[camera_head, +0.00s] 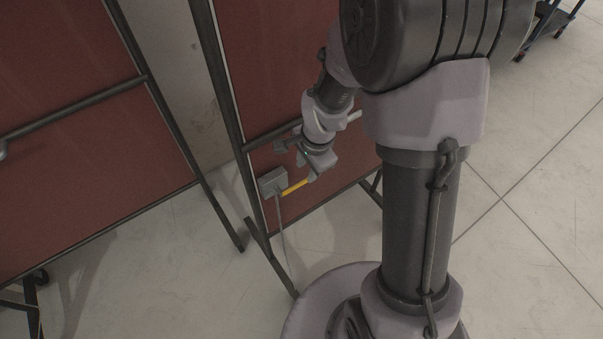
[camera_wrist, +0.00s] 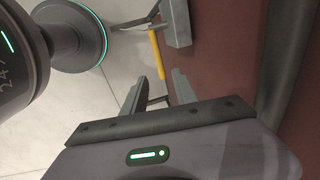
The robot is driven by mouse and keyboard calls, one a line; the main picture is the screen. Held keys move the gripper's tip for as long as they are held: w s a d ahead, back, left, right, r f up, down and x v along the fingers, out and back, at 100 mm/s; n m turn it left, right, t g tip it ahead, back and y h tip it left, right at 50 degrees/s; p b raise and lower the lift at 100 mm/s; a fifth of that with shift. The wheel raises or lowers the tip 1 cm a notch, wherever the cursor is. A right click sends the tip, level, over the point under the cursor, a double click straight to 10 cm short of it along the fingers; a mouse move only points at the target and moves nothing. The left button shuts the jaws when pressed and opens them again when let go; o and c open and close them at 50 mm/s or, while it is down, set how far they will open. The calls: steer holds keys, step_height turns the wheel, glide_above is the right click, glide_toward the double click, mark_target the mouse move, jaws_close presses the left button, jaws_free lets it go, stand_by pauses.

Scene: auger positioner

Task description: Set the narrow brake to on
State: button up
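The brake is a grey box (camera_head: 272,182) on the lower edge of a dark red panel, with a yellow lever (camera_head: 294,187) sticking out to the right and slightly up. In the wrist view the grey box (camera_wrist: 177,24) is at the top and the yellow lever (camera_wrist: 156,54) points down toward my gripper (camera_wrist: 159,77). My gripper is open. The lever's free end appears between or just beyond the two fingertips, with a gap on both sides. In the head view my gripper (camera_head: 313,171) is by the lever's right end; contact cannot be told.
The red panel (camera_head: 285,60) stands in a dark metal frame close beside my arm. A second red panel (camera_head: 70,160) stands to the left. A thin grey rod (camera_head: 282,232) hangs below the box. Pale tiled floor (camera_head: 540,220) is clear at right; a blue cart (camera_head: 550,22) is far back.

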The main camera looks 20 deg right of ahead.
mark_target(303, 182)
steer(key=f, duration=0.2)
steer(key=w+f+b, duration=0.1)
steer(key=f, duration=0.1)
steer(key=f+b, duration=0.1)
steer(key=f, duration=0.2)
steer(key=shift+w+a, duration=0.15)
steer(key=shift+a, duration=0.05)
steer(key=shift+r, duration=0.1)
jaws_close()
stand_by(0.9)
